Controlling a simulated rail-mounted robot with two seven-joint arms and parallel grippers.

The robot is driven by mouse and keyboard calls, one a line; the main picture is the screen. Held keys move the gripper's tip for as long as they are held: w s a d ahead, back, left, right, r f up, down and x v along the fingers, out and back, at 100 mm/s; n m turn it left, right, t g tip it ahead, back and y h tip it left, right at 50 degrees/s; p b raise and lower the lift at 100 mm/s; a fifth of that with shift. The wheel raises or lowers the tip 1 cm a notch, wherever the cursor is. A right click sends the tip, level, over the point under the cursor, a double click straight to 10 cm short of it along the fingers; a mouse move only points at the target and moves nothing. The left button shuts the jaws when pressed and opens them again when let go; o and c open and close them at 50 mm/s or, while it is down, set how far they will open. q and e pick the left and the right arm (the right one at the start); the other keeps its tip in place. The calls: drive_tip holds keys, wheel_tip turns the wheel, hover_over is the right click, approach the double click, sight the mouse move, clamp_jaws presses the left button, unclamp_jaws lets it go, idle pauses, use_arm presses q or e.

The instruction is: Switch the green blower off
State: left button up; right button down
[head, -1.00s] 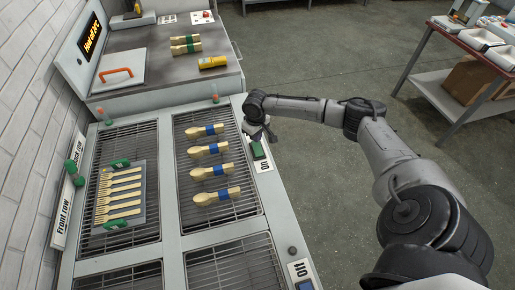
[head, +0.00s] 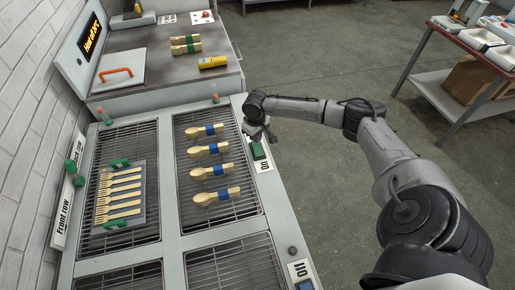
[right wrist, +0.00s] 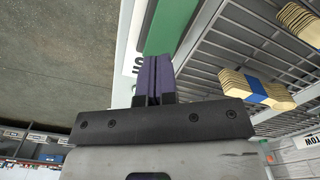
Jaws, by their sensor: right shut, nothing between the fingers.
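The green blower switch (head: 257,151) sits on the right rim of the rack bench, with a white label (head: 264,166) reading "On" beside it. My right gripper (head: 266,136) is at the far end of this switch, shut and empty. In the right wrist view the shut dark fingers (right wrist: 153,80) lie over or against the near part of the green switch (right wrist: 172,25). I cannot tell whether they touch it. The fingers hide part of the switch. My left gripper is not in view.
Spoon bundles with blue bands (head: 210,149) lie on the wire rack just left of the switch. A blue switch (head: 305,285) with an "Off" label (head: 300,269) is nearer on the same rim. Open floor (head: 330,185) lies to the right.

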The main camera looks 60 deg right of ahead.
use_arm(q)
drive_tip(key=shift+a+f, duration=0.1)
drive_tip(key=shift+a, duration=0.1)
use_arm(e)
drive_tip(key=shift+f, duration=0.55)
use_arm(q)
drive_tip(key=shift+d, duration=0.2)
use_arm(e)
drive_tip(key=shift+f, duration=0.6)
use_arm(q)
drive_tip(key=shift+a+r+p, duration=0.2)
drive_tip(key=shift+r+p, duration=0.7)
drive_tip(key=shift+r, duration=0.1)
use_arm(e)
drive_tip(key=shift+r, duration=0.8)
wheel_tip(320, 180, up, 6)
drive_tip(key=p, duration=0.7)
drive_tip(key=shift+f, duration=0.25)
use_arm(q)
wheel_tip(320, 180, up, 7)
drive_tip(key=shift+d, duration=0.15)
use_arm(e)
drive_tip(key=shift+f, duration=0.1)
